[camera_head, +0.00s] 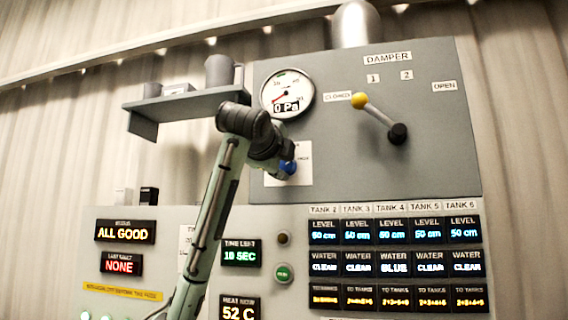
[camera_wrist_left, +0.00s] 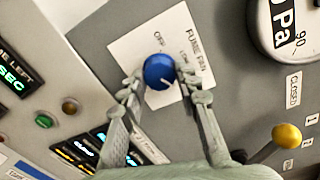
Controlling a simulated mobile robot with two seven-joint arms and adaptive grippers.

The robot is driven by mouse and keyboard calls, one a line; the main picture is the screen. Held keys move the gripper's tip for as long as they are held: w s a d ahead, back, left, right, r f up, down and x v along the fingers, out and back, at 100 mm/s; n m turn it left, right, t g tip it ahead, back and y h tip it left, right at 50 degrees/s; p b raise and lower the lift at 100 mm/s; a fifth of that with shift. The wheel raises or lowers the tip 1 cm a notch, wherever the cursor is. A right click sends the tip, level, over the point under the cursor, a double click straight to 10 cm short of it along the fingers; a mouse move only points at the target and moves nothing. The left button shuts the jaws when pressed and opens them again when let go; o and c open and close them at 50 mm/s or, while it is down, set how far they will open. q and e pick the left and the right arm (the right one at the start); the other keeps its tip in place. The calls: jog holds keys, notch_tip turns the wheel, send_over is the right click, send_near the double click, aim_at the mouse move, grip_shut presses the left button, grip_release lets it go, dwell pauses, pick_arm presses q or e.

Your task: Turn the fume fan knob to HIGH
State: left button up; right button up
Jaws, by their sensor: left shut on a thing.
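The blue fume fan knob (camera_head: 289,168) sits on a white label plate on the grey upper panel, mostly covered by my left gripper (camera_head: 284,160) in the head view. In the left wrist view the round blue knob (camera_wrist_left: 158,70) shows between the fingertips of my left gripper (camera_wrist_left: 159,80), which is shut on it from both sides. A pale mark shows on the knob's face, toward the lower right in that view. The plate (camera_wrist_left: 130,52) reads FUME FAN, with OFF and LOW legible; the rest of the scale is hidden or too small. My right gripper is not in view.
A round gauge (camera_head: 287,94) reading 0 Pa is above the knob. The damper lever's yellow ball (camera_head: 359,101) is by CLOSED, to the right. A grey shelf (camera_head: 190,105) juts out at upper left. A green button (camera_head: 284,274) and lit displays are below.

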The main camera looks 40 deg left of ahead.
pick_arm(q)
jog(key=shift+f, duration=0.1)
jog(key=o, duration=1.2)
jog(key=shift+c, duration=0.2)
jog(key=v, duration=1.2)
jog(key=shift+s, duration=0.1)
